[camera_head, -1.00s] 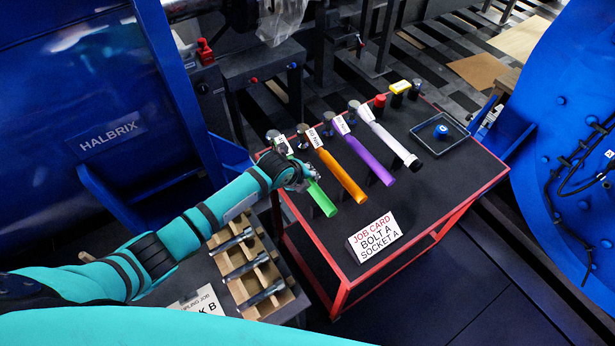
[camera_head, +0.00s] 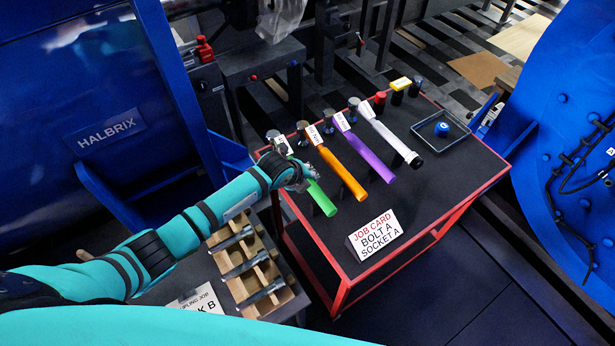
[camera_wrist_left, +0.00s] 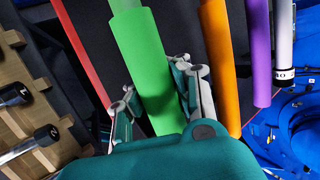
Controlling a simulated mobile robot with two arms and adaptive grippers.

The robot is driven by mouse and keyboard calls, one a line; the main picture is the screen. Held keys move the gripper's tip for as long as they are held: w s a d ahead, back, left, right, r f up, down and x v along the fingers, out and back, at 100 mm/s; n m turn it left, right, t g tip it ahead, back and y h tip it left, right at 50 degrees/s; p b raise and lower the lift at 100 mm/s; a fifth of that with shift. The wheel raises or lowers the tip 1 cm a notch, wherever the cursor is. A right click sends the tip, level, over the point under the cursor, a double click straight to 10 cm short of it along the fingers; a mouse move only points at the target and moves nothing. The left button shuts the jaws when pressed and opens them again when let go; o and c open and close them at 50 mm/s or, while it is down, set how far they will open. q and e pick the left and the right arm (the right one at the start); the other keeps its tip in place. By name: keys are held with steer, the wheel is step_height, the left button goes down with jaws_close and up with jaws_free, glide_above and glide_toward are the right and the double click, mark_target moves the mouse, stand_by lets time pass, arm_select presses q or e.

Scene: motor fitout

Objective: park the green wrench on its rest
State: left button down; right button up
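The green wrench (camera_head: 320,196) lies at the left end of a row of wrenches on the red-framed table, with its handle sloping toward the table's front edge. My left gripper (camera_head: 300,178) is at the upper part of the handle. In the left wrist view, its two fingers (camera_wrist_left: 158,85) stand on either side of the green handle (camera_wrist_left: 143,60), with what look like narrow gaps; contact is hard to judge. A dark support under the handle is mostly hidden. My right gripper is not in view.
An orange wrench (camera_head: 343,174), a purple wrench (camera_head: 370,160) and a white wrench (camera_head: 392,138) lie close by on the right. A job card (camera_head: 375,236) stands at the table's front. A wooden rack (camera_head: 280,295) with bolts is left of the table.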

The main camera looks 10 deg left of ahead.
arm_select(q)
steer(key=shift+f+b, duration=0.55)
steer(key=shift+f, duration=0.15)
steer(key=c, duration=1.2)
jaws_free()
steer(key=shift+s+f, duration=0.1)
steer(key=shift+f, duration=0.1)
steer(key=v, duration=1.2)
steer(key=shift+r, duration=0.15)
